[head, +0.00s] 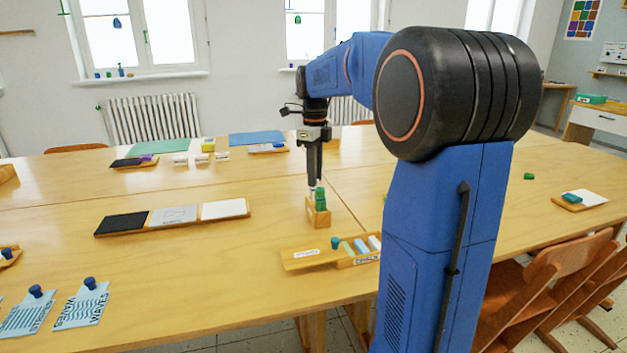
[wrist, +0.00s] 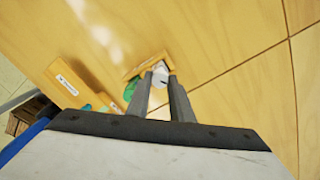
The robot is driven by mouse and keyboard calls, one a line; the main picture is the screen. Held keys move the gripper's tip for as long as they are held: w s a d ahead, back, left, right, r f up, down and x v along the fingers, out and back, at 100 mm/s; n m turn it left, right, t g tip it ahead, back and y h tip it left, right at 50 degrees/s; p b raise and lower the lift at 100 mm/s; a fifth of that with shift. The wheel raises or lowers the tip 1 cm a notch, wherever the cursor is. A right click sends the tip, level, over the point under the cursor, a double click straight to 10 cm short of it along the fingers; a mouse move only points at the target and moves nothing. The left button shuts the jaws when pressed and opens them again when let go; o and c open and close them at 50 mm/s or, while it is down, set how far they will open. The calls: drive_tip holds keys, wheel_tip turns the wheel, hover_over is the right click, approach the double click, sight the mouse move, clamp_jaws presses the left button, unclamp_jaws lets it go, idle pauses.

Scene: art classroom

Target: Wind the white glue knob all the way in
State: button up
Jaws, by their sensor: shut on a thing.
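My gripper (head: 316,184) points straight down over a small wooden holder (head: 318,218) on the table. Green glue sticks (head: 321,200) stand in the holder, right at my fingertips. In the wrist view, my gripper (wrist: 164,72) is shut on the white knob (wrist: 160,79), which shows between the two fingers. The holder's edge (wrist: 143,66) lies just beyond the fingertips there, with a green part (wrist: 130,91) to the left. The fingers hide part of the knob, and I cannot tell how far it is wound.
A wooden tray (head: 300,263) with several coloured sticks lies in front of the holder. A board with black, grey and white panels (head: 172,216) lies to the left. Blue-knobbed stencils (head: 82,305) lie at the front left. The table around the holder is mostly clear.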

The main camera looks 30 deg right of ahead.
drive_tip(key=n, duration=0.6)
drive_tip(key=shift+n, duration=0.4)
drive_tip(key=o, duration=1.5)
drive_tip(key=m, duration=0.5)
drive_tip(key=shift+m, duration=0.4)
drive_tip(key=m, duration=0.5)
drive_tip(key=shift+m, duration=0.4)
drive_tip(key=shift+s+d, duration=0.25)
drive_tip(key=shift+d, duration=0.25)
